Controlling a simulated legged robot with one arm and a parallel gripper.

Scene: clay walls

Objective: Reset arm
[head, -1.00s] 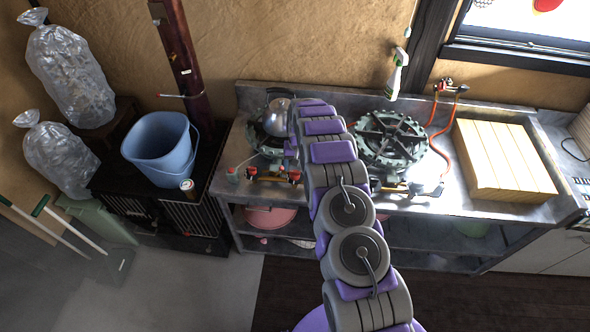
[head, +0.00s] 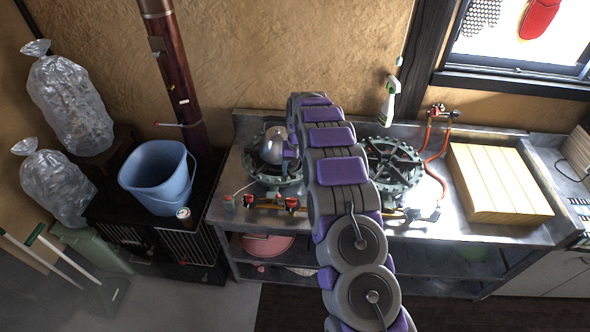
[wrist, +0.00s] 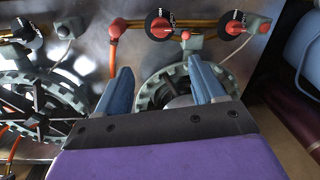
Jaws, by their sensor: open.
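My arm (head: 345,190) reaches out over the metal stove counter in the head view. My gripper (wrist: 162,70) shows in the wrist view with its two blue fingers spread apart and nothing held between them. It hangs over the left burner (wrist: 150,93), and a pale grey rounded surface shows between the fingers, probably the kettle. In the head view, the silver kettle (head: 270,148) stands on the left burner, just left of my arm. My gripper is mostly hidden behind the arm there; only a purple part shows beside the kettle.
The right burner (head: 391,172) is bare. A wooden board (head: 495,182) lies right of it. A spray bottle (head: 388,100) is by the wall. A blue bucket (head: 157,178) and a can (head: 184,215) stand left. Knobs (wrist: 160,25) line the stove front.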

